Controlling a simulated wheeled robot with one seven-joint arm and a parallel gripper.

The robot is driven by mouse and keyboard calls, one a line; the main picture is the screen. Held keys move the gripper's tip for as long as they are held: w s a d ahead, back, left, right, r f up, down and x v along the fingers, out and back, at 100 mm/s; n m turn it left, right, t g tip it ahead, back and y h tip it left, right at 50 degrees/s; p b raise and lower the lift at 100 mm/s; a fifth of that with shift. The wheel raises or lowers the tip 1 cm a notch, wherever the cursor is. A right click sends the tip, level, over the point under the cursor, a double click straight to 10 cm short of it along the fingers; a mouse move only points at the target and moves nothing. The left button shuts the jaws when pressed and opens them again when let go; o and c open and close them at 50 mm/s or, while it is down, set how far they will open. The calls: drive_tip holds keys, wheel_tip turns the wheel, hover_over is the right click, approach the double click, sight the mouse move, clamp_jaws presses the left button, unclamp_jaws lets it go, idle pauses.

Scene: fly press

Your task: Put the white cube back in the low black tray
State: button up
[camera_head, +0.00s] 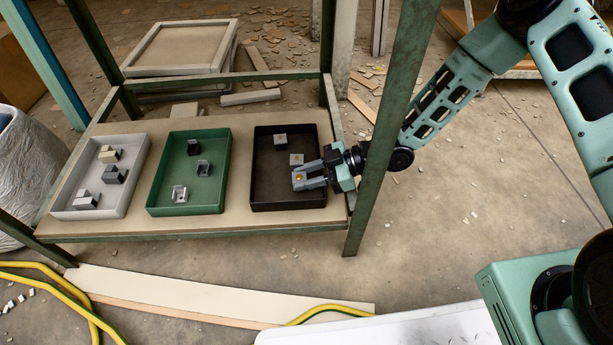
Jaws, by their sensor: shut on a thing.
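The low black tray (262,198) stands at the right end of the low shelf. My gripper (300,176) reaches in from the right, over the right side of this tray.
A green tray (189,209) and a light grey tray (90,213) stand to the left, each with several small parts or blocks. A green frame post (385,130) rises close to my wrist. The front left of the black tray is clear.

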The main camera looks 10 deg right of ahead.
drive_tip(key=shift+f, duration=0.2)
drive_tip(key=o, duration=1.1)
drive_tip(key=shift+f, duration=0.1)
drive_tip(key=shift+c, duration=0.2)
drive_tip(key=shift+r, duration=0.25)
drive_tip(key=p+v, duration=0.6)
drive_tip(key=v, duration=0.6)
